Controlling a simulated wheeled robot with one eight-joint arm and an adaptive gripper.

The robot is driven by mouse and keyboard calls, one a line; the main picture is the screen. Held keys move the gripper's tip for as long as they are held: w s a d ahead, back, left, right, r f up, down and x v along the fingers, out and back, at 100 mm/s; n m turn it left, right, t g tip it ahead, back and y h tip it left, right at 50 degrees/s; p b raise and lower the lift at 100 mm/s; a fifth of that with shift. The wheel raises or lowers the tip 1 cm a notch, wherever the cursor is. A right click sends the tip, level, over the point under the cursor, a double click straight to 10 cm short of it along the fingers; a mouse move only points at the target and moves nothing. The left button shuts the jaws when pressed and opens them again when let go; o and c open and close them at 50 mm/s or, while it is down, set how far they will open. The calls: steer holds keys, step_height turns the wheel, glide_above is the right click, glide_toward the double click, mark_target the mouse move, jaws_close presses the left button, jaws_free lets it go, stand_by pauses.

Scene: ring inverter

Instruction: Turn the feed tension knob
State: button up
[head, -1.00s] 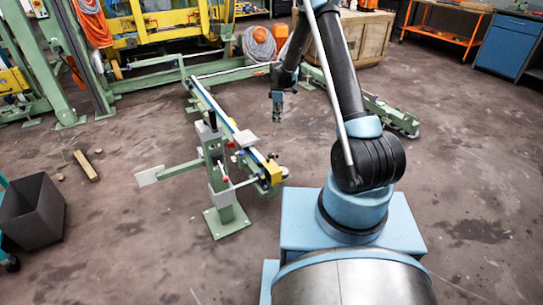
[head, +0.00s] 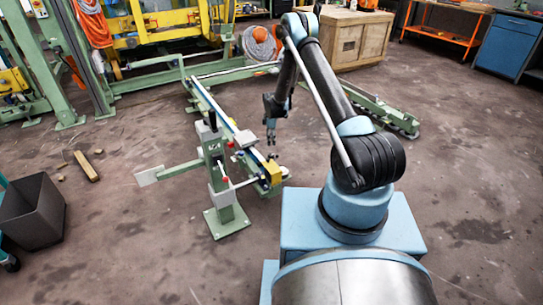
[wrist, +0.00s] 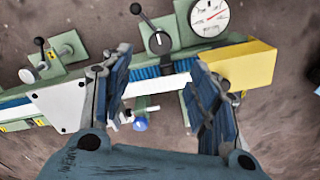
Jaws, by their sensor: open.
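A round black knob (wrist: 158,42) with a pale pointer line sits on a green plate in the wrist view, the likely feed tension knob; I see no readable label. A black ball-ended lever (wrist: 140,14) rises behind it. A white dial gauge (wrist: 208,15) is to its right. My gripper (wrist: 158,75) is open and empty, its blue-padded fingers spread, with the knob beyond and between the tips. In the head view my gripper (head: 271,138) hangs pointing down by the green machine's rail (head: 220,108). The knob is too small to tell there.
A yellow block (wrist: 243,66) is close to the right finger in the wrist view. Another black-knobbed lever (wrist: 39,43) stands at left. The machine's green post (head: 218,180) and side arm stand nearer in the head view.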

mark_target(271, 155)
step_height(271, 155, down, 11)
steer(key=shift+f, duration=0.2)
stand_by(0.4)
steer(key=c, duration=1.1)
